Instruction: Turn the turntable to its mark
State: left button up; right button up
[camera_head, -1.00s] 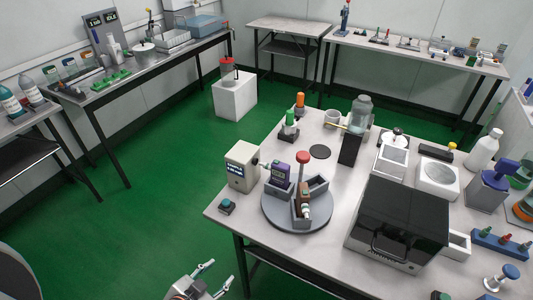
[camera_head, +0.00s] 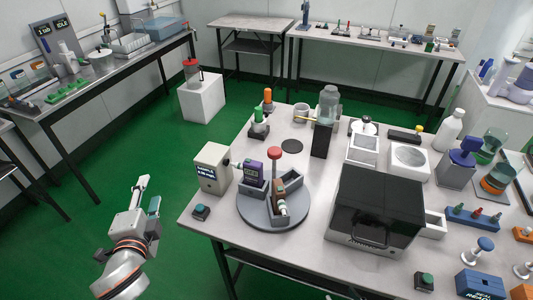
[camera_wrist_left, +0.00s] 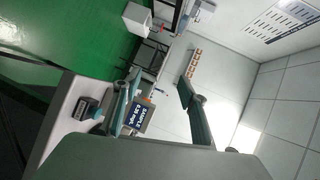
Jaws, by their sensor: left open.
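The turntable (camera_head: 301,211) is a grey disc near the front left of the main table, with grey bins and a central red knob (camera_head: 274,153) on a post. A purple handheld tester (camera_head: 253,171) stands in its left bin. A brown, white-tipped item (camera_head: 281,196) is in the front bin. I cannot make out the mark. My left gripper (camera_head: 148,196) is open and empty, left of the table and apart from the turntable. Its spread fingers (camera_wrist_left: 160,98) also show in the left wrist view. My right gripper is in neither view.
A beige box with a small screen (camera_head: 212,168) stands just left of the turntable, a teal-button box (camera_head: 201,212) in front of it. A black-topped machine (camera_head: 378,207) stands close on the right. Green floor separates the table from the left bench.

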pick_arm(q)
jog(key=w+d+r+m+t+h, duration=0.5)
jog(key=w+d+r+m+h, duration=0.2)
jog(key=d+r+m+h, duration=0.45)
jog(key=m+g+h, duration=0.8)
jog(key=m+g, duration=0.4)
jog(key=m, duration=1.1)
send_near(275, 154)
jog(key=w+d+f, duration=0.1)
jog(key=w+d, duration=0.1)
jog(key=p+x, duration=0.1)
jog(key=x, duration=0.6)
jog(key=shift+w+a, duration=0.1)
jog(key=shift+w, duration=0.05)
jog(key=shift+w+d, duration=0.15)
jog(key=shift+d, duration=0.25)
grip_shut()
